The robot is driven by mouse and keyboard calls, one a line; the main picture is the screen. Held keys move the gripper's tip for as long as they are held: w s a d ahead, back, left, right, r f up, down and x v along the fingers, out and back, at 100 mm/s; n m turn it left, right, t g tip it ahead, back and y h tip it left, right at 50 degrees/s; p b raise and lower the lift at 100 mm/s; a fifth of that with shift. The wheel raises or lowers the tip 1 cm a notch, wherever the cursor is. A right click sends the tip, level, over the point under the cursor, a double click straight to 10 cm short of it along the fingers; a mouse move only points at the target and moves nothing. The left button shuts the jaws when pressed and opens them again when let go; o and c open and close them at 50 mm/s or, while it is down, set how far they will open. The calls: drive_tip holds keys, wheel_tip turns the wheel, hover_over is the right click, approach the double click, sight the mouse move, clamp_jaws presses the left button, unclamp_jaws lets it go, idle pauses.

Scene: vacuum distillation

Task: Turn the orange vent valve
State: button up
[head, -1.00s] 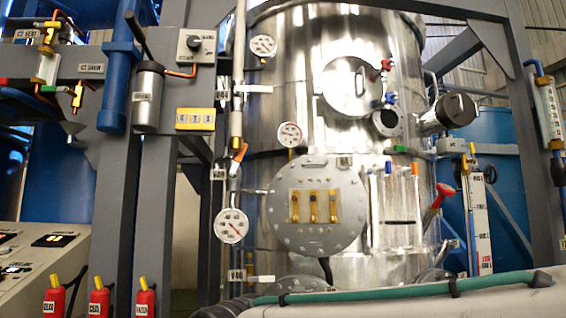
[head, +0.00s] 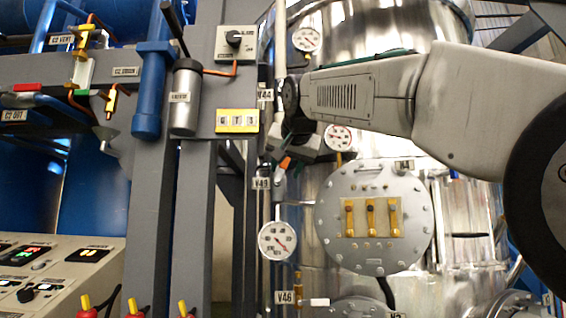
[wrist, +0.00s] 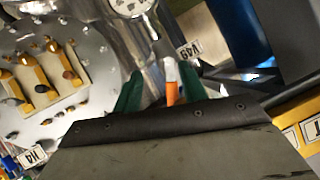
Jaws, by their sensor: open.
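The orange vent valve handle (head: 284,163) is on a thin vertical pipe, just above the V49 label (head: 261,183) and a round gauge (head: 278,240). In the wrist view the orange handle (wrist: 171,82) shows between the two green fingers, with a pale part above it. My gripper (wrist: 163,90) is open, with one finger on each side of the handle. Whether either finger touches it I cannot tell. In the head view my gripper (head: 287,158) is small and partly hidden by its own wrist, right at the valve.
A steel vessel with a bolted round flange (head: 374,250) stands to the right of the pipe. A second gauge (head: 338,137) is close to my gripper. A yellow tag plate (head: 237,121) and grey posts (head: 187,230) are on the left. A control console (head: 60,265) stands lower left.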

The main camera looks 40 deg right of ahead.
sight(286, 161)
wheel_tip(286, 161, up, 6)
drive_tip(key=w+d+m+t+h, duration=0.1)
drive_tip(key=w+d, duration=0.1)
drive_tip(key=d, duration=0.1)
drive_tip(key=shift+x, duration=3.35)
drive_tip(key=shift+a, duration=0.15)
clamp_jaws()
